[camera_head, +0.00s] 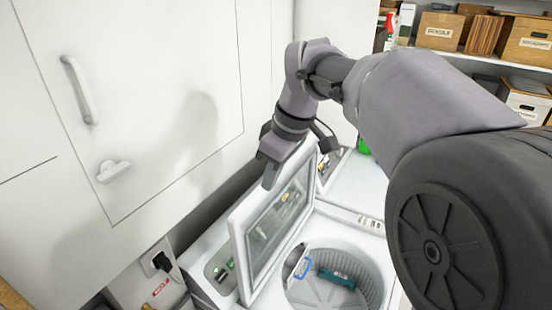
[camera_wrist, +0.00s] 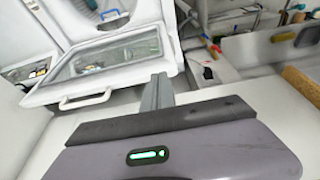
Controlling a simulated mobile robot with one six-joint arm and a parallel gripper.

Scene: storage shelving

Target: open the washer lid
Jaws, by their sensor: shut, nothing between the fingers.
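The washer (camera_head: 372,238) stands at the lower middle of the head view, with its drum (camera_head: 375,278) exposed. Its lid (camera_head: 272,228), a white frame around a glass window, is raised and stands steeply tilted at the left of the opening. In the wrist view the lid (camera_wrist: 105,56) shows at upper left, with its white handle (camera_wrist: 85,100) along the near edge. My gripper (camera_head: 269,180) is shut and empty, pointing down near the lid's upper edge. Its shut fingers (camera_wrist: 157,93) are beside the lid in the wrist view; I cannot tell whether they touch it.
A teal object (camera_head: 337,277) and a blue one (camera_head: 302,268) lie in the drum. A white cabinet (camera_head: 150,100) stands close on the left. A plug and socket (camera_head: 160,262) are on the wall below it. Shelves with boxes (camera_head: 439,31) are at upper right.

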